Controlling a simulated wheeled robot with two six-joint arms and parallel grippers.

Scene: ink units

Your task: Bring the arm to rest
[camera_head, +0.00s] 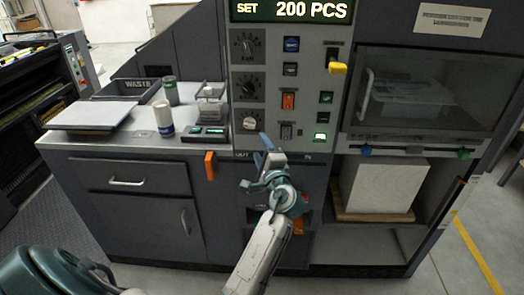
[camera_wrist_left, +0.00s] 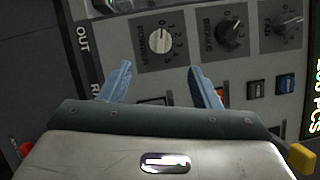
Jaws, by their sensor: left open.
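My left gripper (camera_head: 259,163) is in front of the dark machine, just below the lower left part of its control panel (camera_head: 270,75). Its light-blue fingers are apart, and I see nothing between them. The left wrist view also shows the open gripper (camera_wrist_left: 160,78), with the panel and a white dial (camera_wrist_left: 160,40) beyond the fingertips. Whether a finger touches the panel is hard to tell. My right gripper is not in view.
An orange handle (camera_head: 210,165) sticks out left of my gripper. A counter (camera_head: 110,145) at the left bears a white-labelled container (camera_head: 163,118) and a grey board (camera_head: 92,115). A white block (camera_head: 382,188) stands in the right-hand bay. Open floor shows at the lower right.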

